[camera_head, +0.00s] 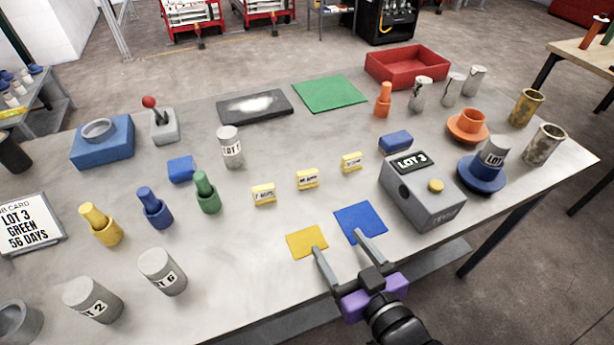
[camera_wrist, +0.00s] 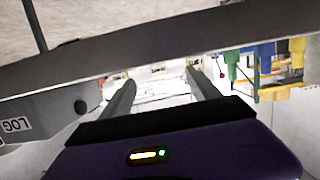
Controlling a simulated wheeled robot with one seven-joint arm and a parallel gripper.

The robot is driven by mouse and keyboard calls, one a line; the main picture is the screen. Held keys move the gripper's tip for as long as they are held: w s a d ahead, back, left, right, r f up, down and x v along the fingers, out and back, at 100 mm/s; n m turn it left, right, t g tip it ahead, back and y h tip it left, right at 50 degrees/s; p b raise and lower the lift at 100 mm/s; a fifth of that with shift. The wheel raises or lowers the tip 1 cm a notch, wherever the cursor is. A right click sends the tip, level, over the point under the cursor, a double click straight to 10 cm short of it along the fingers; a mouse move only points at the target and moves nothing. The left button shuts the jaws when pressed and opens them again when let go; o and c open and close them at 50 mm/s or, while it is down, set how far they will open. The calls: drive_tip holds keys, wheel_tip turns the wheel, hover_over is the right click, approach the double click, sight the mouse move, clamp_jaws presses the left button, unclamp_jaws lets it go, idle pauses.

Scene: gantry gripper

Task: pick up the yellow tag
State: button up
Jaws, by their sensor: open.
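Three small yellow tags with printed labels stand in a slanting row at mid-table: a left one (camera_head: 264,195), a middle one (camera_head: 307,180) and a right one (camera_head: 351,162). Their small print is too small to read surely. A flat yellow square (camera_head: 306,241) and a flat blue square (camera_head: 360,222) lie nearer the front edge. My gripper (camera_head: 340,245) is open and empty at the front edge, its fingers apart by these squares, short of the tags. In the wrist view my gripper (camera_wrist: 161,82) also shows its fingers spread with nothing between them.
A grey box (camera_head: 422,188) marked LOT 3 with a yellow button stands right of the squares. Green (camera_head: 207,192), blue (camera_head: 155,207) and yellow (camera_head: 101,224) pegs stand left. Grey cylinders (camera_head: 162,271) stand front left. The table between squares and tags is clear.

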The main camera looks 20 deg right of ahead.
drive_tip(key=m+g+h, duration=0.1)
drive_tip(key=g, duration=0.1)
approach(307, 172)
drive_tip(key=shift+w+f+p, duration=0.3)
drive_tip(key=shift+w+f, duration=0.5)
drive_tip(key=shift+f, duration=0.05)
drive_tip(key=shift+r+p+x, duration=0.2)
drive_tip(key=shift+p+x, duration=0.05)
drive_tip(key=shift+x, duration=1.75)
drive_tip(key=shift+r+p+x, duration=0.2)
drive_tip(key=shift+p+x, duration=0.05)
drive_tip(key=shift+x, duration=1.7)
drive_tip(key=shift+w+d, duration=0.1)
drive_tip(key=shift+c, duration=0.4)
drive_tip(key=c, duration=1.3)
